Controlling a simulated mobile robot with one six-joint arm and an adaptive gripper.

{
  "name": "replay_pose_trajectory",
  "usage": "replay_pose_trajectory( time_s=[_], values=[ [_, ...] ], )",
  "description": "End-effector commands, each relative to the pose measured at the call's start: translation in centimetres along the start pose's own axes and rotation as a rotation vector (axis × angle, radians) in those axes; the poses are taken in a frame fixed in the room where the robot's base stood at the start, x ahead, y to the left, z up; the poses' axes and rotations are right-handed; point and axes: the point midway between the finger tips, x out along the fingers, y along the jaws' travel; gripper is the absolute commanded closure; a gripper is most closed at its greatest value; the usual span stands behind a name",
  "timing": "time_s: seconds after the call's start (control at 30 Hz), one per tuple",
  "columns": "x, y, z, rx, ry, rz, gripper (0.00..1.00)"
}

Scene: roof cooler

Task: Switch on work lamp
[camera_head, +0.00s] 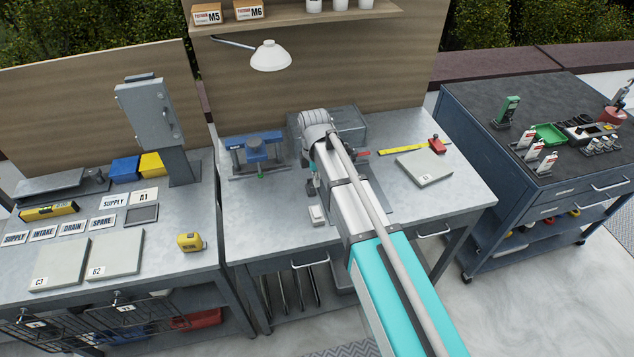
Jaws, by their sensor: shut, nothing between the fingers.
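The work lamp (270,56) has a white shade on a thin dark arm fixed to the wooden back panel, under the shelf. No glow shows under the shade. A small white box (317,215), perhaps a switch, lies on the middle bench near its front. My gripper (311,187) is small and dark in this view, pointing down below my wrist, just above and behind the white box. It looks shut and empty, partly covered by my arm. I cannot tell whether it touches anything.
A grey box (350,122) is behind my wrist. A pale plate (424,168), a yellow ruler (400,149) and a red tool (437,146) lie right. The bench front left of the white box is clear.

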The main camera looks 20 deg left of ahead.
Motion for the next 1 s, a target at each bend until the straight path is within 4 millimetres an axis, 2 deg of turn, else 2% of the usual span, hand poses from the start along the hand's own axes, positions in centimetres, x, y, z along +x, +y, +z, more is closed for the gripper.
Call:
replay_pose_trajectory(
  time_s=[0.1,1.0],
  values=[
    [1.3,0.0,0.0,0.001,0.000,0.000,1.00],
    [8.2,0.0,0.1,0.002,0.000,0.000,1.00]
  ],
)
